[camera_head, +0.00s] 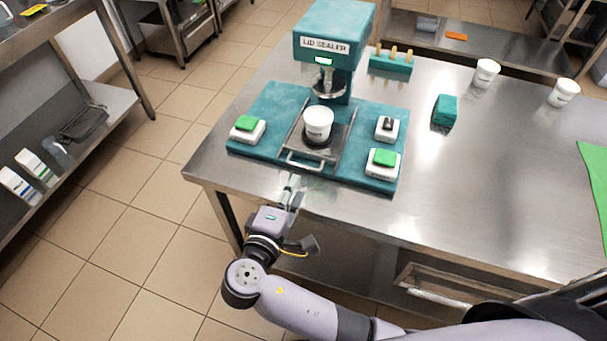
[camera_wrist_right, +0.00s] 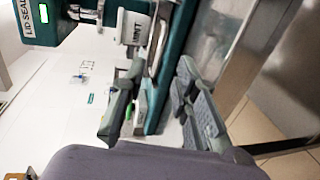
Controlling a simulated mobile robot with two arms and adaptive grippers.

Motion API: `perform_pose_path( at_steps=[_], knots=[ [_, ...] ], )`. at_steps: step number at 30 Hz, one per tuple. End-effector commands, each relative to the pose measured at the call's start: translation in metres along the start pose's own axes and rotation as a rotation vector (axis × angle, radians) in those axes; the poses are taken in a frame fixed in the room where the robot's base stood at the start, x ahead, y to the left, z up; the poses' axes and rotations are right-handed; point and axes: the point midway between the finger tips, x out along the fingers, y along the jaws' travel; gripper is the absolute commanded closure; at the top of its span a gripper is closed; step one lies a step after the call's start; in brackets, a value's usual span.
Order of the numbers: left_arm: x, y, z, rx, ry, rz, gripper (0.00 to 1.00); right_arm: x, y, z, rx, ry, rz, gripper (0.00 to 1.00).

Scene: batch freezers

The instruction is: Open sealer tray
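The teal lid sealer (camera_head: 333,25) stands on the steel table. Its metal tray (camera_head: 338,140) lies on the teal base in front of the press head, with a white cup (camera_head: 318,121) on it. The tray's bar handle (camera_head: 303,163) faces the near table edge; it also shows in the right wrist view (camera_wrist_right: 161,48). My right gripper (camera_head: 292,181) is just in front of the handle. In the right wrist view its two fingers (camera_wrist_right: 161,66) are apart, with the handle just beyond and between the tips; contact cannot be told. My left gripper is not in view.
White units with green pads flank the tray at left (camera_head: 247,129) and right (camera_head: 383,163). A dark-topped unit (camera_head: 387,128) sits behind the right one. A teal block (camera_head: 445,110) and two white cups (camera_head: 486,74) stand farther right. The table's front middle is bare.

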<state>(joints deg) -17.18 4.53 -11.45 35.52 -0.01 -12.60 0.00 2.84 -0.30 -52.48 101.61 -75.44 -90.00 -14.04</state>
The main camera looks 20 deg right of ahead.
Motion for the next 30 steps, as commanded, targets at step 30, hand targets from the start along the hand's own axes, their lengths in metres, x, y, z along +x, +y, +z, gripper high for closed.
perform_pose_path(
  at_steps=[30],
  knots=[
    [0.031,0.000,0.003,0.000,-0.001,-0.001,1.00,0.077,0.000,0.000,-0.001,0.000,-0.001,0.86]
  ],
)
